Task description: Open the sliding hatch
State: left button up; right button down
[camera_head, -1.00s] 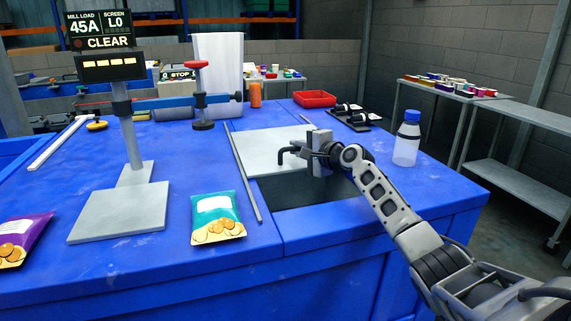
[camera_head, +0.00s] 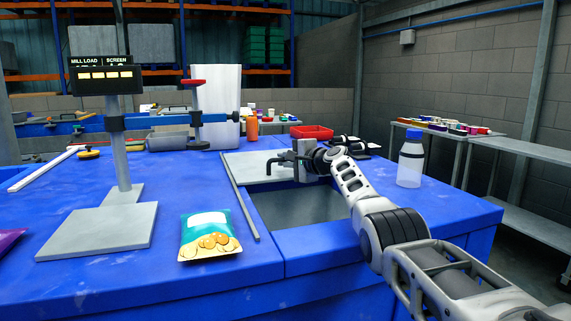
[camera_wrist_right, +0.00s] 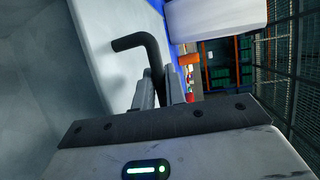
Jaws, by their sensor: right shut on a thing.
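The sliding hatch (camera_head: 247,167) is a light grey plate lying in the blue tabletop, with a dark bent handle (camera_head: 274,167) near its front right. A wide rectangular opening (camera_head: 300,206) shows in front of the plate. My right gripper (camera_head: 296,166) is at the handle and shut on it. In the right wrist view the black handle (camera_wrist_right: 140,42) rises from between the gripper's fingers (camera_wrist_right: 164,88), with the pale hatch plate (camera_wrist_right: 105,35) beside it. My left gripper is not in view.
A teal snack packet (camera_head: 208,236) lies left of the opening, beyond a long grey rail (camera_head: 239,196). A clear bottle with a blue cap (camera_head: 411,160) stands to the right. A red tray (camera_head: 311,132) sits behind. A display post (camera_head: 120,150) stands at left.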

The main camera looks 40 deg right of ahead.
jog(key=shift+d, duration=0.2)
jog(key=c, duration=1.5)
grip_release()
jog(key=shift+s, duration=0.1)
jog(key=shift+o, duration=0.2)
jog(key=shift+a, duration=0.1)
